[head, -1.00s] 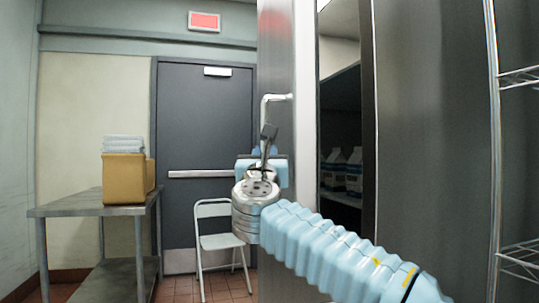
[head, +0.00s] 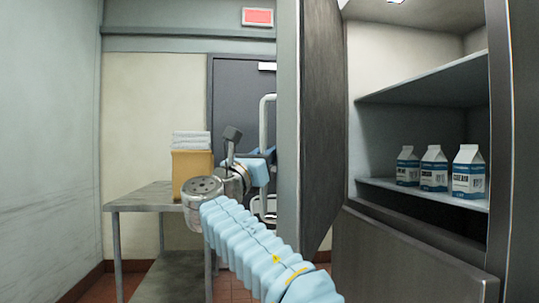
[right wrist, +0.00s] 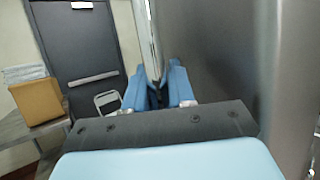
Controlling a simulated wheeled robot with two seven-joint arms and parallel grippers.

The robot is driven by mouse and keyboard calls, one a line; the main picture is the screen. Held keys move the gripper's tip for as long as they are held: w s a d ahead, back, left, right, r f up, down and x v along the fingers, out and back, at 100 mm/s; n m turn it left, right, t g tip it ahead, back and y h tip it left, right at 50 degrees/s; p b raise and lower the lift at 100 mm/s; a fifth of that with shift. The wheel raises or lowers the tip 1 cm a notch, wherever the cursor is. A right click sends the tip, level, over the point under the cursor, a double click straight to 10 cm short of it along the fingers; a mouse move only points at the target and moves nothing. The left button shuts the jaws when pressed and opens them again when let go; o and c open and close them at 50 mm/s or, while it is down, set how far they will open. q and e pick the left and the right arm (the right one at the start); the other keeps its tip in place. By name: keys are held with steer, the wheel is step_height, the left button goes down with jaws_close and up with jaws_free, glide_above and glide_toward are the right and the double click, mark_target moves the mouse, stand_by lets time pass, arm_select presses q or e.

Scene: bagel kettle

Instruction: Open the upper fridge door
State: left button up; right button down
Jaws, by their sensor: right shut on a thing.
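The upper fridge door (head: 312,110) stands wide open in the head view, swung out edge-on toward me. Its handle (head: 265,125) is a vertical metal bar on the door's left face. My right gripper (head: 268,165) is at the lower part of this handle. In the right wrist view its blue fingers (right wrist: 160,88) are closed around the bar. The exact contact is partly hidden by the wrist. The fridge's upper compartment (head: 405,130) is exposed. My left gripper is not in view.
Milk cartons (head: 433,168) stand on the fridge's shelf. The lower fridge door (head: 405,262) is closed. A metal table (head: 145,197) with a cardboard box (head: 190,170) stands at the left, before a dark grey room door (head: 230,95). Some floor shows between table and fridge.

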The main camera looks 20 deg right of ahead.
stand_by(0.3)
steer(key=c, duration=1.1)
jaws_free()
steer(key=shift+d, duration=0.1)
steer(key=shift+o, duration=0.2)
steer(key=b+v, duration=0.4)
steer(key=v, duration=1)
steer(key=shift+r, duration=0.15)
